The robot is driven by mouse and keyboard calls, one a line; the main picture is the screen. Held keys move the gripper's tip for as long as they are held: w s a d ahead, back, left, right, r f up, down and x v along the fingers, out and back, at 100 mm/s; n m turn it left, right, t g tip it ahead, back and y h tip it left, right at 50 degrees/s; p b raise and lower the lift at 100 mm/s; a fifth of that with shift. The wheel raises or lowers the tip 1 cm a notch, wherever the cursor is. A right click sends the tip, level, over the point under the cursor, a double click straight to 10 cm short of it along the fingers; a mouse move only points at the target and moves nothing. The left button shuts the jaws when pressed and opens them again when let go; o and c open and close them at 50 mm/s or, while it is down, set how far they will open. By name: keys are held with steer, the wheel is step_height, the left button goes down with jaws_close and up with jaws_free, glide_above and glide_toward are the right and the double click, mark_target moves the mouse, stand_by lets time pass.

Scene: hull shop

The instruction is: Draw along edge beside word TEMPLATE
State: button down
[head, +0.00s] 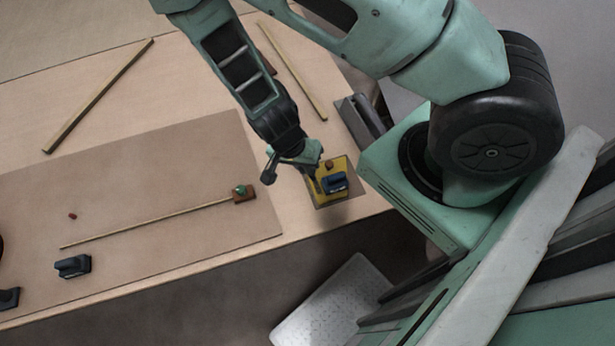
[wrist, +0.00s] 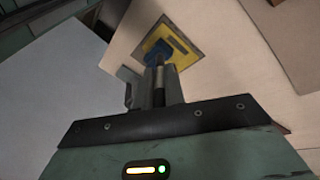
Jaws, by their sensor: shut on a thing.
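The plate (wrist: 180,42) and blue block (wrist: 155,54) also show in the wrist view. My gripper (head: 311,172) is low over the plate's left part. In the wrist view my gripper (wrist: 158,92) is shut on a slim dark pen-like tool (wrist: 158,80) pointing towards the plate. I cannot tell whether its tip touches anything. The word TEMPLATE is not readable in either view.
A large brown sheet (head: 150,190) covers the table's middle. On it are a thin rod (head: 150,223) with a brown end block (head: 243,194), a small red piece (head: 72,216) and a dark block (head: 72,266). Wooden strips (head: 98,95) lie behind. A grey box (head: 360,122) stands behind the plate.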

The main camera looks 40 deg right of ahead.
steer(key=shift+w+d+f+b, duration=0.45)
steer(key=shift+w+f+b, duration=0.6)
steer(key=shift+f+b, duration=1.2)
steer(key=shift+w+d+f+b, duration=0.45)
steer(key=shift+w+f+b, duration=0.65)
steer(key=shift+f+b, duration=1.15)
steer(key=shift+w+d+f+b, duration=0.45)
steer(key=shift+w+f+b, duration=0.9)
steer(key=shift+b, duration=1.5)
steer(key=shift+s+f, duration=0.25)
steer(key=shift+f, duration=0.3)
steer(key=shift+s, duration=0.2)
steer(key=shift+s+a, duration=0.3)
steer(key=shift+s, duration=0.25)
steer(key=shift+s, duration=0.15)
steer(key=shift+s+a, duration=0.25)
steer(key=shift+s, duration=0.3)
